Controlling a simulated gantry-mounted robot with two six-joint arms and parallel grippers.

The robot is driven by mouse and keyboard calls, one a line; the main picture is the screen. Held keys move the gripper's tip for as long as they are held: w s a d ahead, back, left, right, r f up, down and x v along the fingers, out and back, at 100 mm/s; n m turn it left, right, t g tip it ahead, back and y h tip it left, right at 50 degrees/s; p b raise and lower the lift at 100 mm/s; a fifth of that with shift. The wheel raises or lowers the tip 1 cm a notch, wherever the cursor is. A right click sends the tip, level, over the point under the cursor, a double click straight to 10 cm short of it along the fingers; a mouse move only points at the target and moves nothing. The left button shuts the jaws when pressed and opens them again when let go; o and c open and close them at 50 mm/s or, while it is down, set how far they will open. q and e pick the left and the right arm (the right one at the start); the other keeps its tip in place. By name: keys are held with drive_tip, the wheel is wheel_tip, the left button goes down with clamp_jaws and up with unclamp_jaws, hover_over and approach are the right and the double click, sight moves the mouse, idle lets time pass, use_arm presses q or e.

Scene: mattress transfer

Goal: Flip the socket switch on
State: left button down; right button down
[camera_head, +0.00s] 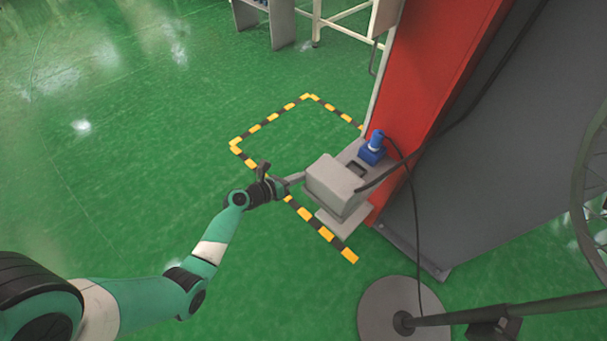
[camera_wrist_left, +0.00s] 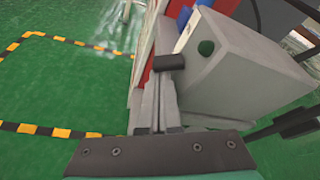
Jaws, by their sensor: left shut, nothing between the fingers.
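A light grey socket box (camera_head: 338,184) is mounted low at the side of a red and grey cabinet. My left gripper (camera_head: 301,177) is at the box's left side. Its fingers (camera_wrist_left: 160,88) are shut and empty, with the tips just below the black piece. Contact is unclear. My right gripper is not in view.
A blue plug (camera_head: 373,150) with a black cable stands behind the box. The red cabinet (camera_head: 425,75) blocks the right side. A stand with a round base (camera_head: 375,310) is at lower right. Yellow-black floor tape (camera_head: 270,118) surrounds open green floor on the left.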

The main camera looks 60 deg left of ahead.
use_arm(q)
drive_tip(key=shift+a+r+p, duration=0.1)
drive_tip(key=shift+r+p, duration=0.05)
drive_tip(key=shift+p, duration=0.25)
drive_tip(key=m+y+p, duration=0.1)
drive_tip(key=r+m+y+p, duration=0.1)
drive_tip(key=m+p, duration=0.1)
drive_tip(key=m+g+y+p, duration=0.1)
drive_tip(key=m+p, duration=0.1)
drive_tip(key=shift+s+a+r, duration=0.1)
drive_tip(key=shift+a+r, duration=0.2)
drive_tip(key=shift+a, duration=0.1)
drive_tip(key=shift+p, duration=0.3)
drive_tip(key=shift+r+p, duration=0.8)
drive_tip(key=shift+r, duration=0.1)
